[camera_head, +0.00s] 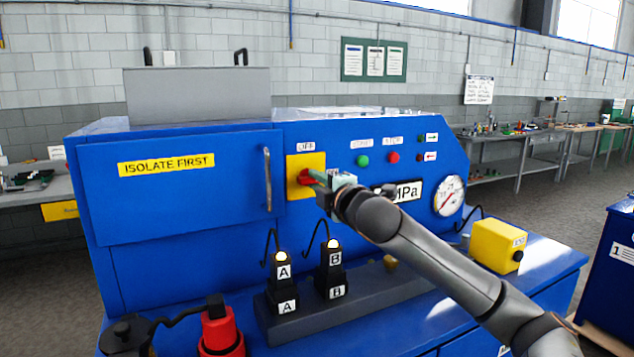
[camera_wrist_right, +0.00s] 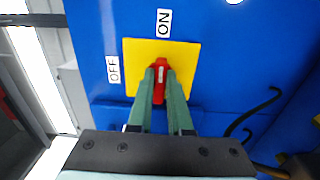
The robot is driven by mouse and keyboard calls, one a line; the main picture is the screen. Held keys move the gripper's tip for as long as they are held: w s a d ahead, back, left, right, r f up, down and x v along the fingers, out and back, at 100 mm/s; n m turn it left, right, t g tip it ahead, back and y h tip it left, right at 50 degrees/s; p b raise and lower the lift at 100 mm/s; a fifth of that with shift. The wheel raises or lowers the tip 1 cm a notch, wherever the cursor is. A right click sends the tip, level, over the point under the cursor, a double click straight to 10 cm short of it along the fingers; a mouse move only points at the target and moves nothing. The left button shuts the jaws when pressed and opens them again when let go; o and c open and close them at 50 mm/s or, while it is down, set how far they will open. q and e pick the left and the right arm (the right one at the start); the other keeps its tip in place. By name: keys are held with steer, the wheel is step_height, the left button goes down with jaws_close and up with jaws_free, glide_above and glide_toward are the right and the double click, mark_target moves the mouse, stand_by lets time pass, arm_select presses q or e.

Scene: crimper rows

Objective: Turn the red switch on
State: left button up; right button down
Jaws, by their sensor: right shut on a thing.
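The red switch (camera_head: 306,177) sits on a square yellow plate (camera_head: 294,161) on the blue panel. In the right wrist view, the red handle (camera_wrist_right: 160,68) lies between the two green fingers of my right gripper (camera_wrist_right: 163,80), which is shut on it. An ON label (camera_wrist_right: 163,22) is beyond the plate's top edge there and an OFF label (camera_wrist_right: 113,69) by its left edge. The handle appears in line with the ON label. In the head view my right gripper (camera_head: 318,178) hides part of the switch. My left gripper is out of view.
A green button (camera_head: 362,160), a red button (camera_head: 393,157) and a pressure gauge (camera_head: 449,196) are right of the switch. A cabinet door handle (camera_head: 267,179) is close to its left. Black plugs (camera_head: 282,285) marked A and B stand below.

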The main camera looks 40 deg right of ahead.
steer(key=c, duration=0.8)
jaws_free()
steer(key=shift+c, duration=0.2)
steer(key=shift+s, duration=0.1)
steer(key=b+v, duration=0.7)
steer(key=v, duration=0.5)
steer(key=shift+s+r, duration=0.15)
